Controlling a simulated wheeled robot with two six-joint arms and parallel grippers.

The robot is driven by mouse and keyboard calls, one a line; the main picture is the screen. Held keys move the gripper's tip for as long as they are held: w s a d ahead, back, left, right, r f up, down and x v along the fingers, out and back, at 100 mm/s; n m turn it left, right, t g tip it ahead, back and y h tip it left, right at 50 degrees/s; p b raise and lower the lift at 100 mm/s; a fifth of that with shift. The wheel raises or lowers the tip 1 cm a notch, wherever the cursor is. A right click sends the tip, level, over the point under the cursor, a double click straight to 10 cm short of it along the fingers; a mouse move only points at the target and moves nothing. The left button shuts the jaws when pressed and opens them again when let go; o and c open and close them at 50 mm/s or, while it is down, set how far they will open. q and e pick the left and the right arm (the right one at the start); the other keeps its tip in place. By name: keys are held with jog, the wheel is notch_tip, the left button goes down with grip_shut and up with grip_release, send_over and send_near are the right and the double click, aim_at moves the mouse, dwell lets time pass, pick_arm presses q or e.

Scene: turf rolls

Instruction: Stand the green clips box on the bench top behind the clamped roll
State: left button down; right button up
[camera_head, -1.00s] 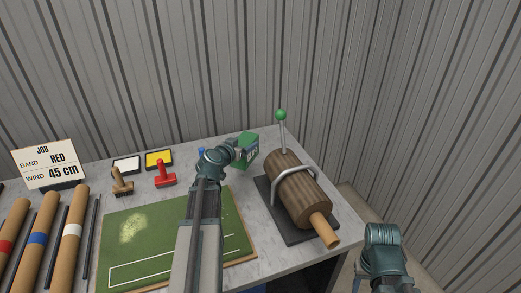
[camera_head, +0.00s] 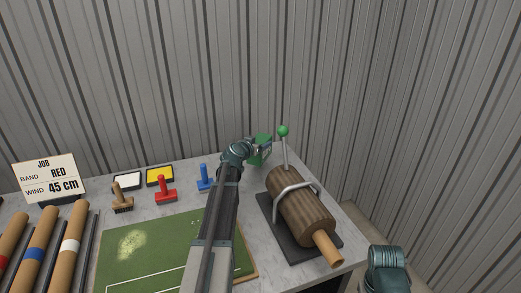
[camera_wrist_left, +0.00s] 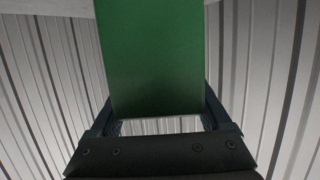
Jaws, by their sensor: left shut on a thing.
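The green clips box (camera_head: 263,147) is at the back of the bench, left of the clamp lever. My left gripper (camera_head: 255,150) is shut on it. In the left wrist view the box (camera_wrist_left: 155,55) fills the space between the two fingers (camera_wrist_left: 160,118). I cannot tell whether its base touches the bench top (camera_head: 190,223). The clamped roll (camera_head: 300,205), brown with a wooden core, lies on a dark base under a metal bar. My right arm shows at the lower right, but its gripper fingers are not in view.
A lever with a green knob (camera_head: 283,131) stands up behind the roll, close to the box. Blue (camera_head: 204,178), red (camera_head: 165,190) and brown (camera_head: 122,197) stamps stand to the left. A corrugated wall rises behind the bench.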

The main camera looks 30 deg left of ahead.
pick_arm(q)
jog(key=shift+w, duration=0.2)
jog(key=f+b, duration=0.2)
jog(key=w+f+b, duration=0.1)
jog(key=f+b, duration=0.1)
jog(key=shift+a, duration=0.15)
jog(key=shift+r, duration=0.2)
jog(key=shift+f, duration=0.15)
grip_release()
jog(key=shift+s, duration=0.1)
jog(key=shift+s+r+p, duration=0.15)
jog(key=shift+r+p, duration=0.1)
jog(key=shift+p, duration=0.05)
jog(key=p+v, duration=0.3)
jog(key=v, duration=0.8)
jog(key=shift+s, duration=0.3)
